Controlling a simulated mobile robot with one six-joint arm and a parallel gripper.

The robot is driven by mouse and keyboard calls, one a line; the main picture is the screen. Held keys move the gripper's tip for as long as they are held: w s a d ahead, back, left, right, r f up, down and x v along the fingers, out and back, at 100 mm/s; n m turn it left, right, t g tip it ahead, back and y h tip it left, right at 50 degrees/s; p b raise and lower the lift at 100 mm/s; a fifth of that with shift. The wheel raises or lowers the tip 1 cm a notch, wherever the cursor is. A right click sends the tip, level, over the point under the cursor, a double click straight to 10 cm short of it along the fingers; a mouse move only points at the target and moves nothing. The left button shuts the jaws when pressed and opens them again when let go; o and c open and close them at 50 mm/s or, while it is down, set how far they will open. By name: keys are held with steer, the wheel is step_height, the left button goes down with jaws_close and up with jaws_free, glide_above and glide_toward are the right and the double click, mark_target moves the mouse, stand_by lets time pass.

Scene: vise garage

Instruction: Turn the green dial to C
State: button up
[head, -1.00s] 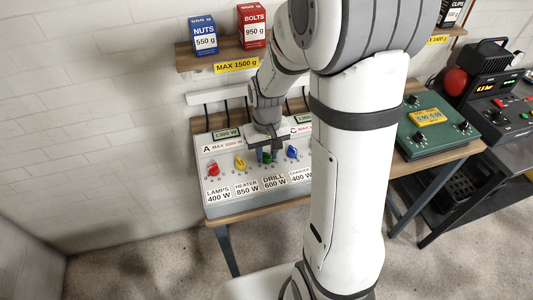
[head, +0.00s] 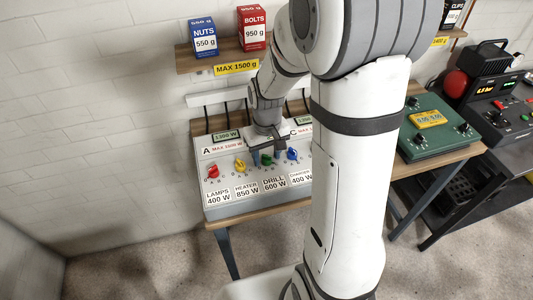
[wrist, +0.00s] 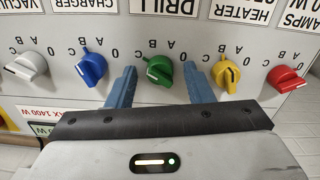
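The green dial (wrist: 159,70) is on the sloped grey panel (head: 228,202), above the DRILL 600 W label (head: 274,183). In the upside-down wrist view its knob slants, with the white-marked end toward the lower left; I cannot tell for certain which letter it points to. My gripper (wrist: 160,86) is open, with one blue finger on each side of the green dial and visible gaps between. In the head view my gripper (head: 266,158) hangs over the panel and partly hides the green dial (head: 267,160).
The blue dial (wrist: 91,68) and yellow dial (wrist: 226,75) sit close outside my fingers. A red dial (wrist: 284,79) and a white dial (wrist: 27,66) are farther out. A shelf (head: 196,66) with boxes is above. A green instrument (head: 437,128) stands to the right.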

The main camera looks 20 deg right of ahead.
mark_target(267, 156)
step_height(267, 156, up, 8)
steer(key=shift+f, duration=0.1)
stand_by(0.5)
stand_by(0.4)
steer(key=s+r+t, duration=0.1)
steer(key=s+r, duration=0.2)
steer(key=s, duration=0.4)
steer(key=s+r+m+t, duration=0.1)
steer(key=s+r+t, duration=0.1)
steer(key=s, duration=0.5)
steer(key=shift+s+r+m, duration=0.15)
steer(key=shift+r+m, duration=0.15)
steer(key=shift+r, duration=0.25)
steer(key=shift+c, duration=0.3)
